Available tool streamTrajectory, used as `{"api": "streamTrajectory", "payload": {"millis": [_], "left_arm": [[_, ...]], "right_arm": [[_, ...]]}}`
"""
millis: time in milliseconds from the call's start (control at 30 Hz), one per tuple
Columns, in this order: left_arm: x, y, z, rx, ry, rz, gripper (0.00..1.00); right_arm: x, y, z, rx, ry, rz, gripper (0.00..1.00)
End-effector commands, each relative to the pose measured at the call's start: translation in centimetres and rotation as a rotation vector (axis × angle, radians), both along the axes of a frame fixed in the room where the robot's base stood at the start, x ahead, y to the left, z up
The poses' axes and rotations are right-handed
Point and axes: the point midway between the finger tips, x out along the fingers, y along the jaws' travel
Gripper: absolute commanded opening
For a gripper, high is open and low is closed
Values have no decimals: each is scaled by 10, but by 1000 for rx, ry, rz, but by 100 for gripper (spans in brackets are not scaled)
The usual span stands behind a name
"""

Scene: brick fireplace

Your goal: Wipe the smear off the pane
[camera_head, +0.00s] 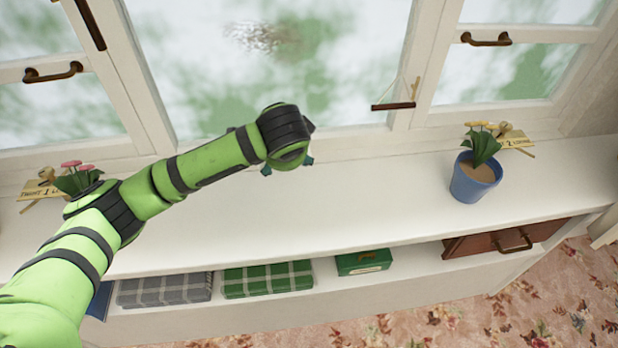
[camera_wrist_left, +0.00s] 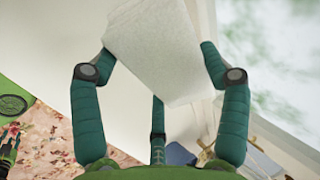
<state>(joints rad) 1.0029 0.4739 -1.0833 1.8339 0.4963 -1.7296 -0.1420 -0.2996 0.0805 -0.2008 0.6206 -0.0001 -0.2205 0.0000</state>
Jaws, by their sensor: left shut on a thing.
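A grey-brown smear (camera_head: 265,38) marks the upper part of the middle window pane (camera_head: 350,80) in the head view. My left gripper (camera_head: 287,165) is over the white sill, below and slightly right of the smear and apart from the pane. Only teal bits of its fingers show there; my wrist hides the rest. In the left wrist view its fingers are shut on a white, finely textured pad (camera_wrist_left: 160,45), which looks like a wiping cloth or sponge. The pad is hidden in the head view.
A blue flower pot (camera_head: 474,180) stands on the sill (camera_head: 380,190) at the right, and pink flowers (camera_head: 78,178) at the left. Window handles (camera_head: 486,39) stick out beside the pane. Folded cloths (camera_head: 268,279) and a green box (camera_head: 364,262) lie on the shelf below. The middle sill is clear.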

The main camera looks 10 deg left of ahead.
Motion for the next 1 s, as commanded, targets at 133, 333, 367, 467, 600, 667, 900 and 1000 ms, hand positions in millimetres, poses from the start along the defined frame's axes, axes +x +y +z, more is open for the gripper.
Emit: {"api": "streamTrajectory", "payload": {"millis": [133, 333, 367, 467, 600, 667, 900, 1000], "left_arm": [[21, 41, 22, 123, -212, -20, 50], [37, 90, 61, 269, -515, -94, 50], [38, 97, 68, 287, -558, -107, 50], [38, 113, 92, 330, -688, -149, 50], [34, 123, 117, 359, -812, -193, 50], [31, 125, 123, 364, -844, -205, 50], [37, 128, 130, 370, -886, -216, 50], [46, 131, 129, 370, -887, -216, 50]], "right_arm": [[0, 0, 22, 1, 0, 0, 40], [0, 1, 45, 1, 0, -1, 40], [0, 1, 49, 1, 0, -1, 40], [0, 1, 60, 1, 0, -1, 40], [0, 1, 70, 1, 0, -2, 40], [0, 1, 72, 1, 0, -2, 40], [0, 1, 70, 1, 0, -2, 40], [0, 1, 68, 1, 0, -2, 40]]}}
